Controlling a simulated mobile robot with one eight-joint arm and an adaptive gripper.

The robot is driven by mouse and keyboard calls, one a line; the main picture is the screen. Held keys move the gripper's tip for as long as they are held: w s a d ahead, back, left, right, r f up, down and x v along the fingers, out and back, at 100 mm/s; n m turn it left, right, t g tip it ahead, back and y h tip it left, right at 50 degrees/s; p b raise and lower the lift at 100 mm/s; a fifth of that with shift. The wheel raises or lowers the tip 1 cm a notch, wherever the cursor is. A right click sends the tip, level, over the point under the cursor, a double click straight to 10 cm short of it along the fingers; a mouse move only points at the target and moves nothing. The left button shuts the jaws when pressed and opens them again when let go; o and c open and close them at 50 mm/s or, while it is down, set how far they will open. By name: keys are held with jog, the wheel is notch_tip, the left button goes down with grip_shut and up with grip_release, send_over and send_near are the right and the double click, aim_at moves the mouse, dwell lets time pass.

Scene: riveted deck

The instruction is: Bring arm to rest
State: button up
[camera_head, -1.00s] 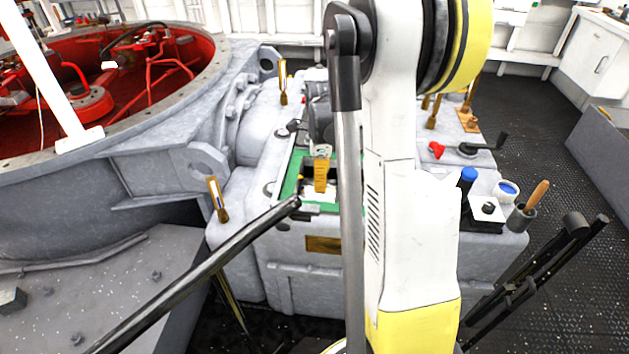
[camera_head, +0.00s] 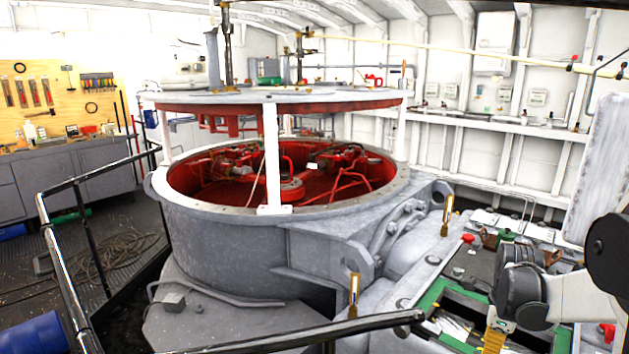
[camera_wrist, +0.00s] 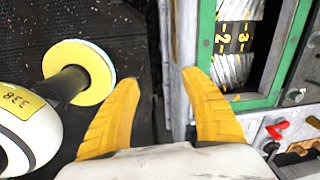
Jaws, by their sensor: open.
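My arm shows only in part at the right edge of the head view, as white and dark links (camera_head: 520,290). A yellow finger of my gripper (camera_head: 495,341) shows below them, over the green-framed opening. In the wrist view my gripper (camera_wrist: 160,77) has its two yellow fingers well apart, with nothing between them. The rest of my arm is outside the head view.
A grey round housing (camera_head: 230,235) with a red interior fills the middle. A black handrail (camera_head: 62,275) runs along the left and front. A red knob (camera_wrist: 277,130) sits below the green frame. Dark floor (camera_wrist: 110,25) shows left of the gripper. A workbench (camera_head: 65,165) stands far left.

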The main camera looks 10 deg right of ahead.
jog(key=s+a+r+n+t, duration=0.1)
jog(key=a+r+n, duration=0.45)
jog(key=a, duration=0.25)
jog(key=a+r+n+t, duration=0.2)
jog(key=a+r+n, duration=0.2)
jog(key=a+n, duration=0.3)
jog(key=s+a+r+n+t, duration=0.2)
jog(key=s+a+n+t, duration=0.1)
jog(key=s+a+n, duration=0.6)
jog(key=a+n, duration=0.3)
jog(key=n, duration=0.2)
jog(key=shift+a+r+y, duration=0.15)
jog(key=shift+a+y, duration=0.05)
jog(key=shift+y, duration=0.1)
